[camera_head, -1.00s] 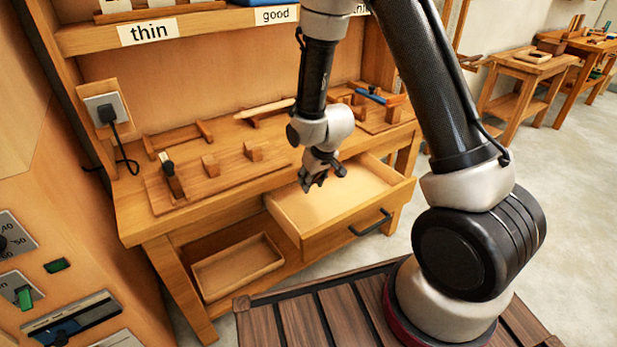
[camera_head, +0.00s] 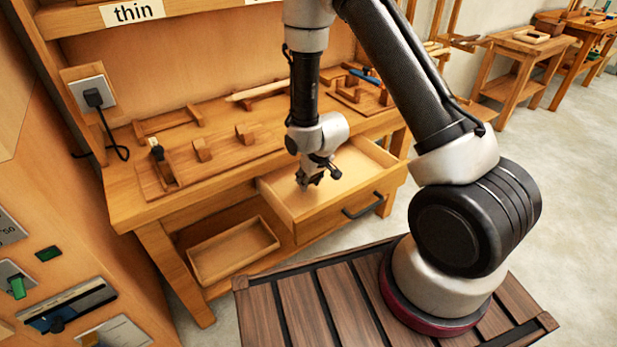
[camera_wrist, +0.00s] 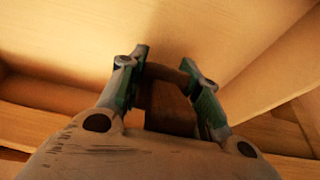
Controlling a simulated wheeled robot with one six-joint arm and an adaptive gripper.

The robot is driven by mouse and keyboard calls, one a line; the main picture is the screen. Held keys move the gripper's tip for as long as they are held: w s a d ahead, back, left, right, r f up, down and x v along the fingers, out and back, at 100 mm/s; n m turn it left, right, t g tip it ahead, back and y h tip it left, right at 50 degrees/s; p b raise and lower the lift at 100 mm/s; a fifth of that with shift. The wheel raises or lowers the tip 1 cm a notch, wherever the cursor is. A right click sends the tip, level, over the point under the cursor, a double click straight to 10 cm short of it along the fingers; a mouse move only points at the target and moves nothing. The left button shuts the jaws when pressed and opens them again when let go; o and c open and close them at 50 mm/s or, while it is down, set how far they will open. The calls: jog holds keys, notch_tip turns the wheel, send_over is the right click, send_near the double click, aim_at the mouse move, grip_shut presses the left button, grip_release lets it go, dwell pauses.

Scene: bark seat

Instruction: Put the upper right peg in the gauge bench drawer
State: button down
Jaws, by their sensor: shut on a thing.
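My gripper (camera_head: 308,182) is low over the open drawer (camera_head: 336,215) of the gauge bench, near its left inner side. In the wrist view my gripper (camera_wrist: 168,85) is shut on a brown wooden peg (camera_wrist: 168,100), which sits between the two green-edged fingers. The pale drawer floor (camera_wrist: 210,30) shows beyond the fingertips. Whether the peg touches the floor I cannot tell. In the head view the peg is too small and too hidden by the gripper to make out.
The bench top (camera_head: 130,200) holds a board with small wooden blocks (camera_head: 203,149) and a black-topped piece (camera_head: 158,152). An empty tray (camera_head: 235,255) lies on the lower shelf. A black handle (camera_head: 362,206) is on the drawer front. More benches (camera_head: 530,60) stand at the back right.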

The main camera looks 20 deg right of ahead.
jog(key=c, duration=0.9)
grip_release()
jog(key=v, duration=1.2)
jog(key=s+d+g, duration=0.1)
jog(key=s, duration=0.2)
jog(key=s+d+g, duration=0.1)
jog(key=s, duration=0.1)
jog(key=s+d+r+g+h, duration=0.1)
jog(key=s, duration=0.2)
jog(key=shift+s+g, duration=0.3)
jog(key=shift+g, duration=0.1)
jog(key=s+d+r+m+t, duration=0.1)
jog(key=s+d+r, duration=0.2)
jog(key=r, duration=0.6)
jog(key=s+d+r+m+t, duration=0.1)
jog(key=s+d+r, duration=0.3)
jog(key=r, duration=0.5)
jog(key=s+d+r+m+t, duration=0.1)
jog(key=s+d+r+t, duration=0.1)
jog(key=s+r, duration=0.5)
jog(key=shift+d+r+m, duration=0.3)
jog(key=shift+d+r, duration=0.55)
jog(key=shift+r, duration=0.15)
